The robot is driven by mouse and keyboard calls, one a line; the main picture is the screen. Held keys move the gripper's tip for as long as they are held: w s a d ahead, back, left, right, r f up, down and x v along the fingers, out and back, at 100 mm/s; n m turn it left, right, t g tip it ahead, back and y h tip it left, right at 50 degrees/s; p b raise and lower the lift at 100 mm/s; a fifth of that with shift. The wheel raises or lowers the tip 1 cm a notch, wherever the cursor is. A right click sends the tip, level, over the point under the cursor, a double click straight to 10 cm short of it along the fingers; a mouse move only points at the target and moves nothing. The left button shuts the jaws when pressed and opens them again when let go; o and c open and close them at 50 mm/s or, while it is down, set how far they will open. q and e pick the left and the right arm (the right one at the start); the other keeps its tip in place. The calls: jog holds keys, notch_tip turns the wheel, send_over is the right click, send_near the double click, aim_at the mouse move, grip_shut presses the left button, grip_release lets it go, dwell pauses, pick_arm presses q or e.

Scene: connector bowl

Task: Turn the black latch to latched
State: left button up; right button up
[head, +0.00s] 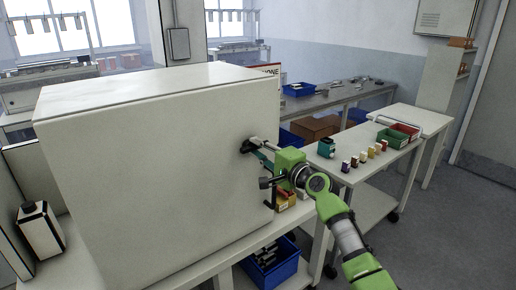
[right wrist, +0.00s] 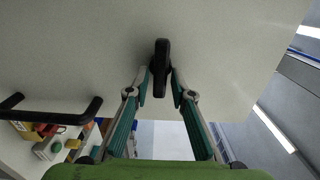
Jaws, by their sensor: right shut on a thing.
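The black latch (head: 246,146) sits on the front of a large white cabinet (head: 140,165), near its right edge. In the right wrist view the latch (right wrist: 161,66) is a slim rounded bar that stands upright in the picture. My right gripper (head: 258,151) reaches in from the right at the latch. In the right wrist view its two teal fingers (right wrist: 161,82) press on the latch from both sides. In the head view the fingers partly hide the latch, so its exact turn is hard to tell there. My left gripper is not in view.
A black bar handle (right wrist: 62,119) stands out from the cabinet beside the gripper in the wrist view. A blue bin (head: 271,266) is below the worktop. Green (head: 391,138) and red trays and several small coloured items stand on the table at right.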

grip_shut()
jog(key=o, duration=0.8)
grip_release()
jog(key=shift+d, duration=0.1)
jog(key=v, duration=1.2)
jog(key=shift+f, duration=0.1)
